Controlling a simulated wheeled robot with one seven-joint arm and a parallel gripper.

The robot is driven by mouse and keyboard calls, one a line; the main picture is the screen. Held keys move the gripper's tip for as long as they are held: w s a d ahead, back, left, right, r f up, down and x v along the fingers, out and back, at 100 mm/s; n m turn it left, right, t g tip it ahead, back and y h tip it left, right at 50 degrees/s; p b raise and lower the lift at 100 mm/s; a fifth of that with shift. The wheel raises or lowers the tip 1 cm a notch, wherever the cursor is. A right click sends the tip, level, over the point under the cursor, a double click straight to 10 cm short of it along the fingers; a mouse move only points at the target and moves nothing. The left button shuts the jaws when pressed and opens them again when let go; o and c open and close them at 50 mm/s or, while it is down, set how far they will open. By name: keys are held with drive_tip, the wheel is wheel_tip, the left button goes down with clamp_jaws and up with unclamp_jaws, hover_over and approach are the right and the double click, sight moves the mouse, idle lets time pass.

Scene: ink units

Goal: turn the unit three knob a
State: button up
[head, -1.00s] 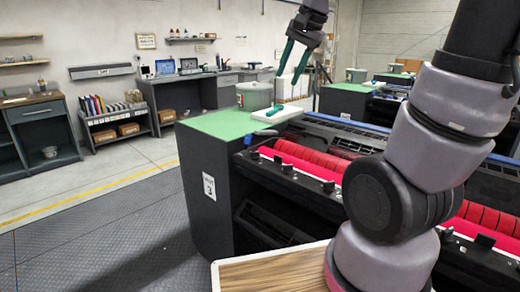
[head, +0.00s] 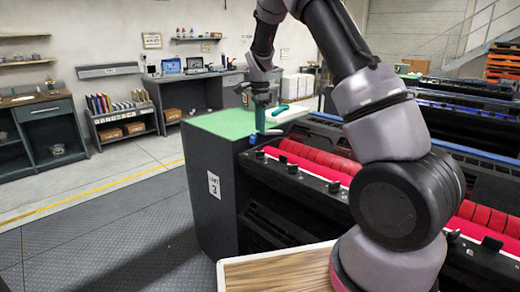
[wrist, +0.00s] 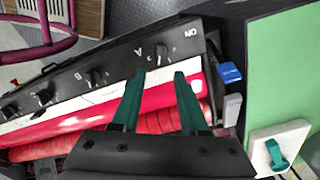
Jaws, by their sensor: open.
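Unit three (head: 228,205) is the dark cabinet with a "UNIT 3" label and a red roller. Its front rail carries a row of black knobs. In the wrist view, the knob marked with an upside-down A (wrist: 162,52) sits just beyond my fingertips, about in line with the gap between them. A knob marked B (wrist: 95,78) is farther left. My gripper (wrist: 159,74) is open and empty, its two teal fingers pointing at the rail. In the head view my gripper (head: 267,128) hangs over the left end of the unit.
A white tray (head: 292,113) with a teal item lies on the green top (head: 222,123), beside my gripper. In the wrist view a blue piece (wrist: 230,73) and a grey piece (wrist: 232,110) stand right of the fingers. Free floor (head: 110,210) lies left of the unit.

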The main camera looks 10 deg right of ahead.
sight(260, 152)
wheel_tip(260, 152, down, 10)
drive_tip(key=shift+r, duration=0.25)
clamp_jaws()
